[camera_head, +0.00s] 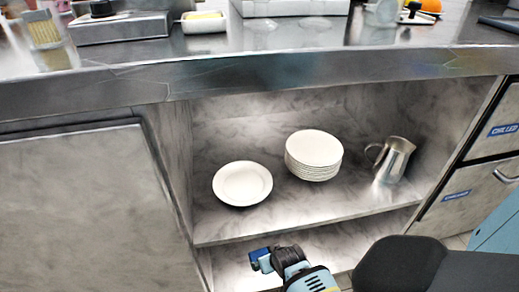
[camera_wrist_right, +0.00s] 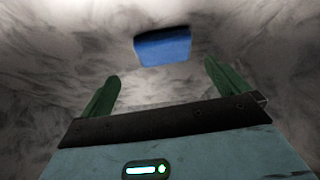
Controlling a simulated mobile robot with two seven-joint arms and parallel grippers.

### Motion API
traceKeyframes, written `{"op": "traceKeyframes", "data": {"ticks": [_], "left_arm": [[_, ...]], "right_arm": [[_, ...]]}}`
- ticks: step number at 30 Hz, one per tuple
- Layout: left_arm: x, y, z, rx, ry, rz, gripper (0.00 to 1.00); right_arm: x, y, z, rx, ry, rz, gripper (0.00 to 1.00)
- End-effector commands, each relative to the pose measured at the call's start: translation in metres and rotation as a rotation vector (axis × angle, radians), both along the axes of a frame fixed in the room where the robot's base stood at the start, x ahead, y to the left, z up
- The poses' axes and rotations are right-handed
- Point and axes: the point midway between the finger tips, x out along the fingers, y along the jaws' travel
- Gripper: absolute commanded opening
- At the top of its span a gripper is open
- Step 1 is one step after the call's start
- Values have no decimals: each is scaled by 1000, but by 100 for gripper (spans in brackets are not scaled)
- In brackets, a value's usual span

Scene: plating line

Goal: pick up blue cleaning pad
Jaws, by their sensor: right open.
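The blue cleaning pad (camera_wrist_right: 163,47) shows in the right wrist view as a flat blue block on a pale marbled surface. It lies ahead of my right gripper (camera_wrist_right: 160,71), roughly centred between the two green fingers and apart from them. The gripper is open and empty. In the head view my right arm reaches down to the lower shelf opening, and a small deep-blue patch shows beside its end; I cannot tell whether this is the pad or part of the gripper. My left gripper is out of view.
Above the lower opening, a shelf (camera_head: 310,218) holds a white plate (camera_head: 242,184), a stack of plates (camera_head: 314,155) and a metal pitcher (camera_head: 393,160). The steel counter edge (camera_head: 270,75) overhangs it. Closed panels flank the opening, with drawers (camera_head: 470,195) at right.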

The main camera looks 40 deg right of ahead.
Motion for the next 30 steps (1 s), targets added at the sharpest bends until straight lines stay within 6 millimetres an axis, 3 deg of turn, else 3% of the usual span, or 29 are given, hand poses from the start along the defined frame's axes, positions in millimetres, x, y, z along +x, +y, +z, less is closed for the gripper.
{"op": "traceKeyframes", "data": {"ticks": [8, 15, 23, 30], "left_arm": [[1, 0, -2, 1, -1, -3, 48], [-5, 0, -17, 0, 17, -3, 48], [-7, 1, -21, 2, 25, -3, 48], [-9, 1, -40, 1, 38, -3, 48]], "right_arm": [[4, 0, -4, 4, 0, -2, 100], [14, -4, -24, 3, 1, -2, 100], [17, -4, -26, 3, -1, -3, 100], [29, -6, -45, 4, 1, -2, 100]]}}
